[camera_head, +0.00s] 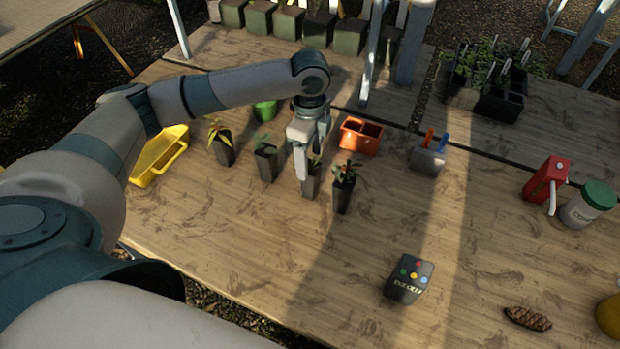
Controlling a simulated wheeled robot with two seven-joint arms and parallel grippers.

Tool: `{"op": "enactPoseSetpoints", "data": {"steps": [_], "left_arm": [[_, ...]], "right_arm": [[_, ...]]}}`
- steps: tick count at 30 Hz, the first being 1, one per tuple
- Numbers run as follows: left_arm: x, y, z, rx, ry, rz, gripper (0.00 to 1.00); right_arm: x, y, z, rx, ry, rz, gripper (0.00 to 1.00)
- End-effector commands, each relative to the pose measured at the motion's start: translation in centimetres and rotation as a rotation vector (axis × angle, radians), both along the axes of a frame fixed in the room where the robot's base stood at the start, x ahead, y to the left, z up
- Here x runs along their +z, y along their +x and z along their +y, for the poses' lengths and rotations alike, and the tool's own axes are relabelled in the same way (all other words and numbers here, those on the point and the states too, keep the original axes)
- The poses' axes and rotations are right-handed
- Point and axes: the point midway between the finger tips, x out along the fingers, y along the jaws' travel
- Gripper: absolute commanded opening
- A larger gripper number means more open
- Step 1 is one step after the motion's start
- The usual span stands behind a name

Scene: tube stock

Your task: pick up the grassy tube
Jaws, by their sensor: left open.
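Several dark plant tubes stand upright in a row on the wooden bench. From the left, one has yellowish strappy leaves (221,147), one has green leaves (266,165), one stands at my gripper (311,187), and one has dark green and reddish leaves (343,194). My left gripper (307,165) points down at the third tube. It is open, and its fingers hide most of that tube's foliage, so I cannot tell whether it is the grassy one. I cannot tell whether the fingers touch it. My right gripper is not in view.
A yellow tray (158,156), a green pot (265,111) and an orange container (361,137) stand near the row. A grey holder (427,158), a dark box with coloured dots (408,279) and a pine cone (528,319) lie to the right. The front middle bench is clear.

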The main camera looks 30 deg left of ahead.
Motion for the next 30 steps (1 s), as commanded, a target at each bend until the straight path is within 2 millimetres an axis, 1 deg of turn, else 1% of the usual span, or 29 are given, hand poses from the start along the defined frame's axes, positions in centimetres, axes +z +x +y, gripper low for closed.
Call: {"op": "enactPoseSetpoints", "data": {"steps": [2, 6, 9, 12, 16, 27, 28, 29, 30], "left_arm": [[-0.5, 0.0, 0.0, 0.000, 0.000, 0.003, 0.60], [-2.2, 0.0, 0.0, 0.001, 0.001, 0.004, 0.60], [-3.6, 0.0, 0.0, 0.001, 0.001, 0.003, 0.60], [-4.4, 0.0, 0.0, 0.000, 0.000, 0.002, 0.60], [-4.7, 0.0, 0.0, -0.001, 0.001, 0.001, 0.60], [-4.7, 0.0, 0.0, -0.001, 0.000, 0.000, 0.60], [-4.7, 0.0, 0.0, -0.001, 0.000, 0.000, 0.58], [-4.7, 0.0, 0.0, -0.001, 0.001, 0.000, 0.51], [-4.7, 0.0, 0.0, -0.001, 0.000, 0.000, 0.41]], "right_arm": [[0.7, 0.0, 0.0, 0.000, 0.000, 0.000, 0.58], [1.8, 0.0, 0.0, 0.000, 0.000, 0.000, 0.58], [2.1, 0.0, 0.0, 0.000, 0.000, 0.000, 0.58], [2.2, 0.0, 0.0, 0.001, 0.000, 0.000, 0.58], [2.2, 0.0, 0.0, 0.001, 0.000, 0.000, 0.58], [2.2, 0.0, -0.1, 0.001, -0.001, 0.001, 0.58], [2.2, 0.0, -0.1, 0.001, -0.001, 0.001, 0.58], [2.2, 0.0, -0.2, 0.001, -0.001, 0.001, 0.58], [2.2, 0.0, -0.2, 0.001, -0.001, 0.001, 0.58]]}}
